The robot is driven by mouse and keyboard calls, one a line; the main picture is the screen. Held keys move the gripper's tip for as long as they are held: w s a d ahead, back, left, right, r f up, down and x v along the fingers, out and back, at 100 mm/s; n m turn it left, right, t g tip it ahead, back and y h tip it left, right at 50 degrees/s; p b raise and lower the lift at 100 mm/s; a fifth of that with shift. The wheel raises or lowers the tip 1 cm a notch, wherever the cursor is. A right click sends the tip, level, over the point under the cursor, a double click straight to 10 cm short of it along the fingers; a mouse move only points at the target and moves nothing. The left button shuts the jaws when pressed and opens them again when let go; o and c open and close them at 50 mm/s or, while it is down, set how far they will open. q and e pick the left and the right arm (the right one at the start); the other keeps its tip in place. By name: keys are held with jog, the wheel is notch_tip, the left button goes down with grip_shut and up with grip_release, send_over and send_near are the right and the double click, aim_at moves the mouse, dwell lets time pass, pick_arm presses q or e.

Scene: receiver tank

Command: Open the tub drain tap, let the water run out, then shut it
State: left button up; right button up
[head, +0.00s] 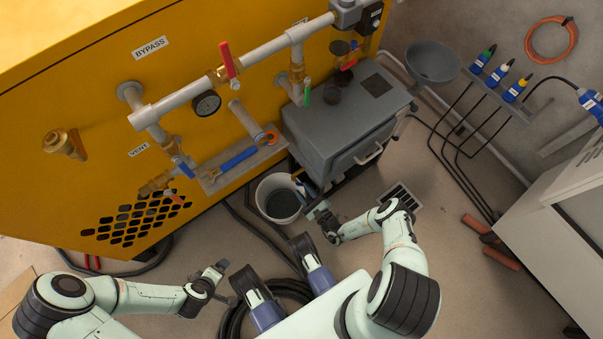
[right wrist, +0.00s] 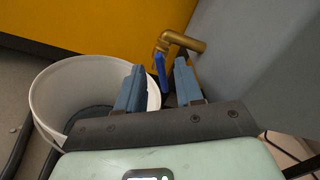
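The tub, a grey lidded box (head: 318,132), stands against the yellow machine. In the right wrist view, its drain tap (right wrist: 186,41) is a brass elbow with a blue lever (right wrist: 159,70) hanging down. A white bucket (head: 266,184) stands below and beside the tub; it also shows in the wrist view (right wrist: 45,95), with something dark in its bottom. My right gripper (head: 313,205) is at the tap; in the wrist view its fingers (right wrist: 159,70) are apart, with the lever showing in the gap. I see no flow. My left gripper (head: 219,268) is away from the tub; its fingers are unclear.
Pipes with a red-handled valve (head: 228,60) and a gauge (head: 207,103) run along the yellow machine (head: 80,90). A shelf holds a blue tool (head: 238,159). Black hoses lie on the floor near the bucket. A floor grate (head: 404,196) and a white cabinet (head: 550,205) are to the right.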

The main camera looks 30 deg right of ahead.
pick_arm(q)
jog(key=shift+w+a+f, duration=0.15)
jog(key=shift+w, duration=0.15)
pick_arm(e)
jog(key=shift+w+a, duration=0.1)
jog(key=shift+w, duration=0.75)
grip_shut()
pick_arm(q)
jog(key=shift+s, duration=0.1)
jog(key=s+d+r+g+p, duration=0.1)
jog(key=s+d+r+p, duration=0.2)
jog(key=s, duration=0.2)
jog(key=shift+s+r+h, duration=0.2)
jog(key=shift+r+h, duration=0.2)
pick_arm(e)
jog(key=shift+s+n, duration=0.1)
jog(key=shift+n, duration=5.8)
pick_arm(q)
jog(key=shift+g, duration=0.3)
